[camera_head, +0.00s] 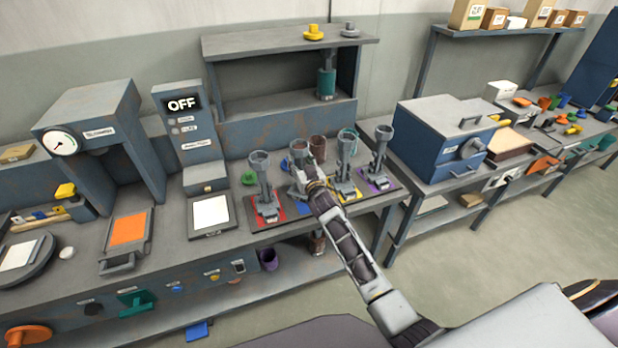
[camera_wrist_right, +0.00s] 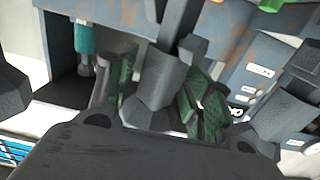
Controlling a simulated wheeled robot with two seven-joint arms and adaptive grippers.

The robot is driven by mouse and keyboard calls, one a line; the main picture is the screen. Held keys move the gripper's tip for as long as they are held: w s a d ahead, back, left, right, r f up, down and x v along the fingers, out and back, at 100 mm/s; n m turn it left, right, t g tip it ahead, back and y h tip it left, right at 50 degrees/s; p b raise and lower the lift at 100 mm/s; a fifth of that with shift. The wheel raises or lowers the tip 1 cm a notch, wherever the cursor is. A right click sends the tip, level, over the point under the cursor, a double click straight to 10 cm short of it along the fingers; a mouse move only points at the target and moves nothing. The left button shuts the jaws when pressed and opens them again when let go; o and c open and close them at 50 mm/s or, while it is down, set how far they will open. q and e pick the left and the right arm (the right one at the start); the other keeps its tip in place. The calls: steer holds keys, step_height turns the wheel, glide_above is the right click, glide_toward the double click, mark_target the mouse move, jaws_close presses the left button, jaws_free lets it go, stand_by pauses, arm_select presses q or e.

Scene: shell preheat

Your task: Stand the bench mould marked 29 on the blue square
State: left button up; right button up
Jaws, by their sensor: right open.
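Several grey bench moulds with cup-like tops stand in a row on coloured squares on the bench. One mould (camera_head: 265,185) is on the red square (camera_head: 256,224), one (camera_head: 346,172) on the yellow square (camera_head: 354,196), one (camera_head: 380,155) on the purple square (camera_head: 384,183). A grey cup top (camera_head: 298,148) shows behind my right gripper (camera_head: 303,182). In the right wrist view a grey mould (camera_wrist_right: 155,88) sits between the spread fingers. No number 29 is readable. My left gripper is out of view.
A brown cup (camera_head: 317,147) stands behind the row. A shelf unit (camera_head: 275,45) rises behind it, holding a green-bodied tool (camera_head: 326,80). A lit OFF panel (camera_head: 188,125) and white plate (camera_head: 210,212) are to the left. A blue box (camera_head: 440,140) is to the right.

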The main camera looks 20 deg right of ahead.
steer(key=s, duration=1.2)
steer(key=shift+d+r+b, duration=0.15)
steer(key=shift+b, duration=0.2)
steer(key=shift+w, duration=0.1)
stand_by(0.7)
